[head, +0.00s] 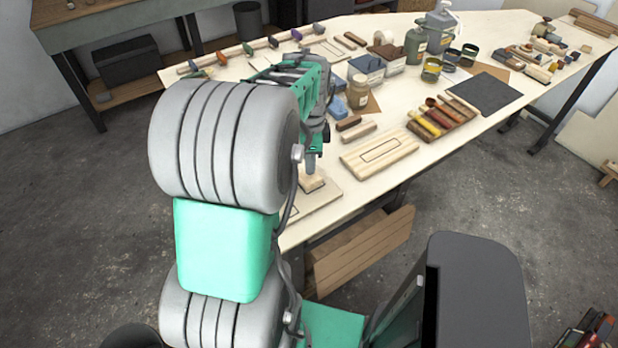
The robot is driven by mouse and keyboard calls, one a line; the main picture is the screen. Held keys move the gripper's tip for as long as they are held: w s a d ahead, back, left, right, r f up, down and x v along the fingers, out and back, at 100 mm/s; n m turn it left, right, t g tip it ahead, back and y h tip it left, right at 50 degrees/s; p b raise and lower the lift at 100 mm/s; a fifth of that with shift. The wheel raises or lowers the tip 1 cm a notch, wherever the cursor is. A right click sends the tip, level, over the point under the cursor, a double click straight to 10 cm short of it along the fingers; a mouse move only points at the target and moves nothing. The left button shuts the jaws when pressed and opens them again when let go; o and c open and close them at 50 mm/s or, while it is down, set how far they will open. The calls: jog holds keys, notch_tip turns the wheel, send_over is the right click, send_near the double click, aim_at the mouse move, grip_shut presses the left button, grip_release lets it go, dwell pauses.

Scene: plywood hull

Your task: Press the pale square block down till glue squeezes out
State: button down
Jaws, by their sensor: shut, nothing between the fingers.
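A small pale block (313,184) lies on a light wooden board (318,199) near the front edge of the table, partly hidden by my arm. My gripper (311,166) points down just above the block, with its fingers together and nothing held. I cannot tell whether the fingertips touch the block. No glue can be made out around the block at this size.
A pale board with an outlined rectangle (380,155) lies to the right, with a tray of coloured sticks (441,118) beyond it. A brown-capped jar (359,92), small blocks (350,123) and grey bottles (415,45) stand farther back.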

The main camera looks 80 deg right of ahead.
jog(key=shift+f+b, duration=0.6)
jog(key=shift+f, duration=0.25)
dwell(0.7)
jog(key=shift+a+f, duration=0.15)
jog(key=shift+f, duration=0.05)
dwell(0.9)
jog(key=shift+r, duration=0.1)
jog(key=shift+r+p, duration=2.55)
jog(key=shift+r, duration=1)
